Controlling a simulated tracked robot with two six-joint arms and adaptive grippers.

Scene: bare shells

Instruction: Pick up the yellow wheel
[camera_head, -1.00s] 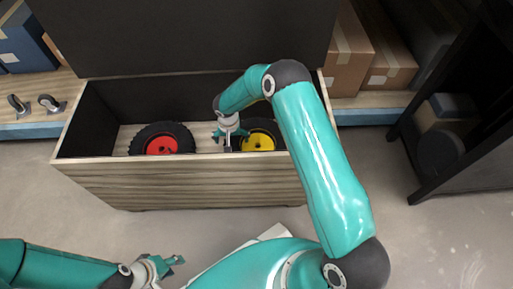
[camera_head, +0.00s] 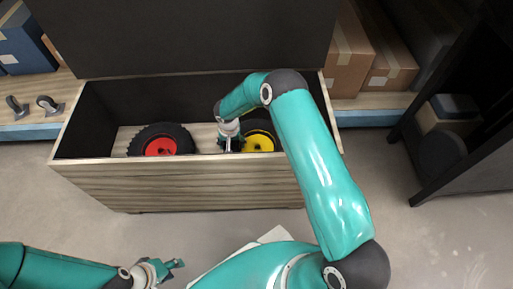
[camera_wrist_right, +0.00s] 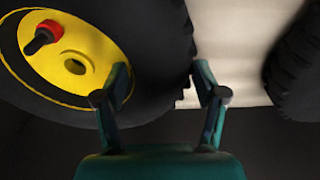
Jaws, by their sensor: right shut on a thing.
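The yellow wheel (camera_head: 262,142), a black tyre with a yellow hub, is in the open wooden box, partly hidden by my right arm. My right gripper (camera_head: 229,144) reaches down into the box at the wheel's left side. In the right wrist view the yellow wheel (camera_wrist_right: 75,62) fills the upper left. There my right gripper (camera_wrist_right: 160,80) is shut on the tyre's edge, one finger over the hub side and the other at the tread. My left gripper (camera_head: 174,268) is low at the lower left, away from the box; its finger gap is too small to judge.
A red-hubbed wheel (camera_head: 161,143) lies in the box to the left; its tyre edge shows in the right wrist view (camera_wrist_right: 295,65). The box's front wall (camera_head: 180,182) and raised dark lid (camera_head: 190,35) bound the space. Cardboard boxes (camera_head: 350,60) and casters (camera_head: 47,104) sit on shelves behind.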

